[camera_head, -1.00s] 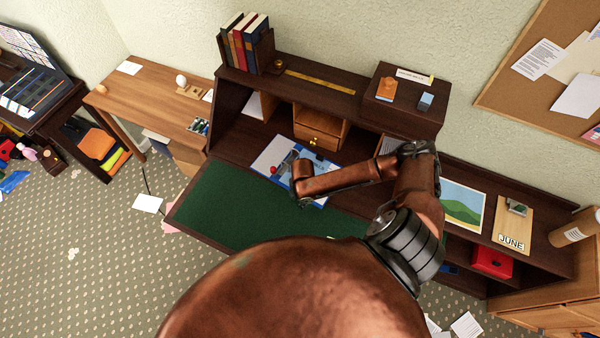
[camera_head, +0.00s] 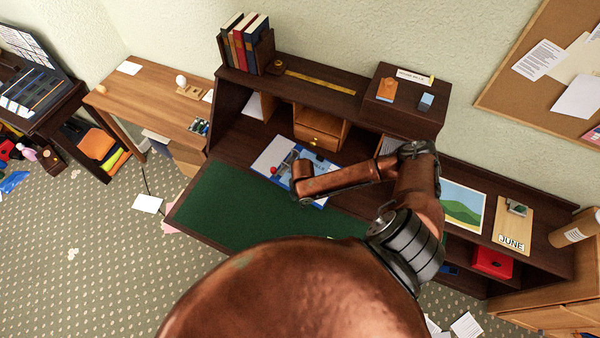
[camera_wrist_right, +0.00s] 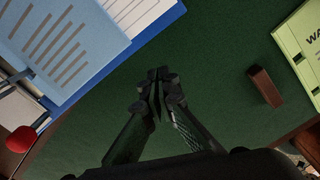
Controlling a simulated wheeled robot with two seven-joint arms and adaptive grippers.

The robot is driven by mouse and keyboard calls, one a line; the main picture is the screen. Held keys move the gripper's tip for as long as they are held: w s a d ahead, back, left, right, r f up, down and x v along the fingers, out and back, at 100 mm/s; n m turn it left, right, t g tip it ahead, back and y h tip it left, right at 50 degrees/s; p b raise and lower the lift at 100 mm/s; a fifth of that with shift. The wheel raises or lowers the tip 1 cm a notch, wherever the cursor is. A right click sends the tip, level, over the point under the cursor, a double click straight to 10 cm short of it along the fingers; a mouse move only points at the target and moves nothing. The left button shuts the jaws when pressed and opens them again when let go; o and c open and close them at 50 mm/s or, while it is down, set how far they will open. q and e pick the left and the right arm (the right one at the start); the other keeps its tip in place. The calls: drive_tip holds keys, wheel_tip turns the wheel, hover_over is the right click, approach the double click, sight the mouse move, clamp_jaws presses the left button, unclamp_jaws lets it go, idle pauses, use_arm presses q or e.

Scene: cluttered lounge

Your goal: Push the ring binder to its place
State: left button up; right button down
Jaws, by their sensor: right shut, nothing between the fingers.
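A blue board with lined sheets (camera_head: 319,168) lies at the back of the green desk mat. It also shows at the upper left of the right wrist view (camera_wrist_right: 85,45). A light green, flat thing with dark slots and partly cut-off lettering (camera_wrist_right: 302,45) lies at the right of that view. I cannot tell for sure which is the ring binder. My right gripper (camera_wrist_right: 158,85) is shut and empty over the green mat, between the two and apart from both. In the head view my right wrist hides it. My left gripper is not in view.
The green mat (camera_head: 225,205) has bare room at left. A red ball (camera_wrist_right: 21,139) is beside the blue board. A small brown block (camera_wrist_right: 265,86) lies near the green thing. A small drawer unit (camera_head: 318,128) stands behind. A landscape picture (camera_head: 462,208) is at right.

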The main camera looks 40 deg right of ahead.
drive_tip(key=shift+f+b, duration=0.65)
drive_tip(key=shift+f, duration=0.65)
drive_tip(key=shift+r, duration=0.1)
drive_tip(key=shift+r+p, duration=0.1)
drive_tip(key=shift+p, duration=0.5)
idle(0.4)
drive_tip(key=shift+s+a+p, duration=0.35)
drive_tip(key=shift+a+p, duration=0.2)
drive_tip(key=shift+a, duration=0.15)
wheel_tip(320, 180, up, 7)
drive_tip(key=p, duration=0.7)
drive_tip(key=shift+p, duration=0.3)
